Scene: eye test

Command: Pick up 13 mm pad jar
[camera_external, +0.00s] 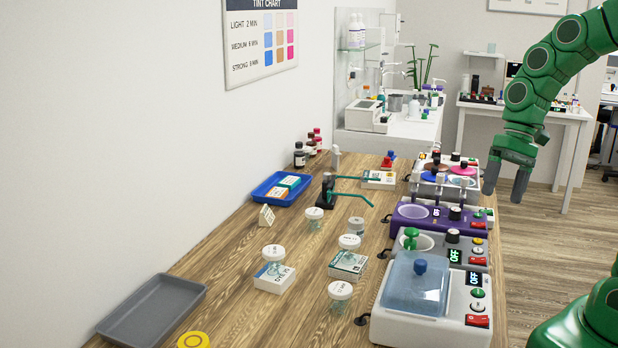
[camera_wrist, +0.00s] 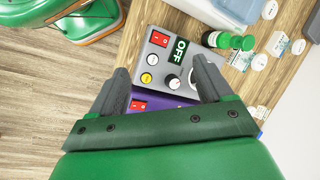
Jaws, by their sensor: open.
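Several small clear jars with white lids stand on the wooden table in the external view: one at the back (camera_external: 314,215), one left of centre (camera_external: 273,254), one in the middle (camera_external: 349,242) and one in front (camera_external: 340,291). A jar with a greyer lid (camera_external: 356,224) stands behind the middle one. Lid markings are too small to read surely, so I cannot tell which is the 13 mm pad jar. My gripper (camera_external: 505,190) is open and empty, right of the table machines and far from the jars. In the wrist view my gripper (camera_wrist: 163,76) is above a machine's control panel.
Along the table's right side stand a white machine with a blue lid (camera_external: 417,285), a grey machine (camera_external: 472,258) and a purple machine (camera_external: 458,224). Small boxes (camera_external: 347,264) lie among the jars. A grey tray (camera_external: 152,310) and blue tray (camera_external: 264,190) lie left.

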